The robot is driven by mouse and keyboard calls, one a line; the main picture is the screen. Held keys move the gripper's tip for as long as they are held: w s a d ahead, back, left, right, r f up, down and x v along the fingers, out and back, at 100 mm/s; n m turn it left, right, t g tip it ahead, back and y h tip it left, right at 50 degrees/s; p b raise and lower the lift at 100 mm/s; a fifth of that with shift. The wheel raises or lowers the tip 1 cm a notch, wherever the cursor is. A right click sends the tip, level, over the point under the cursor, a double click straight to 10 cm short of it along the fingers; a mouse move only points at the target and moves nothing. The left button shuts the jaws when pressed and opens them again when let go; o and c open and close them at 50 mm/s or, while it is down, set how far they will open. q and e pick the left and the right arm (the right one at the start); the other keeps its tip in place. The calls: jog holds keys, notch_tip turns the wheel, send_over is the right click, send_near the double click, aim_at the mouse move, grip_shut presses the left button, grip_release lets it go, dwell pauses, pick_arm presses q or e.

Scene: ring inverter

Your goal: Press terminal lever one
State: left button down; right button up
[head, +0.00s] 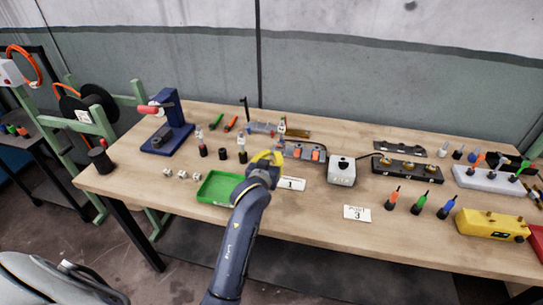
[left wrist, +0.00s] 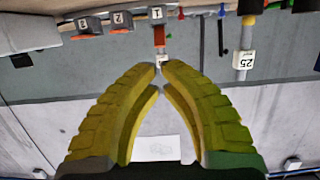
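A row of grey terminals (head: 305,151) with orange levers stands on the table, just right of and behind my left gripper. In the left wrist view they show upside down at the top, labelled 1, 2 and 3. The orange lever of terminal one (left wrist: 159,36) sticks out from its block, while the levers of terminal two (left wrist: 119,30) and terminal three (left wrist: 86,36) lie close to theirs. My left gripper (left wrist: 161,67) has yellow fingers with tips together, in line with lever one. A small pale piece shows at the tips; contact cannot be told. My right gripper is not visible.
A green tray (head: 219,188) lies left of my left arm. A white-grey box (head: 341,170) stands right of the terminals. Number card 1 (head: 291,184) lies in front of them. Small cylinders (head: 222,153) stand to the left. Bare table lies around card 3 (head: 357,213).

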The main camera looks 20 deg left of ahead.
pick_arm(q)
jog(key=shift+g, duration=0.7)
jog(key=shift+w+a+r, duration=0.1)
jog(key=shift+w+r, duration=0.5)
jog(key=shift+r, duration=0.25)
jog(key=shift+w+a+r, duration=0.1)
jog(key=shift+w+r, duration=0.45)
jog(key=shift+r, duration=0.3)
jog(key=shift+w, duration=0.1)
jog(key=shift+x, duration=4.9)
jog(key=shift+d, duration=0.15)
jog(key=shift+s+d+f, duration=0.2)
jog(key=shift+s+f, duration=0.8)
jog(key=shift+s, duration=0.25)
jog(key=shift+s+f, duration=0.1)
jog(key=shift+s, duration=0.05)
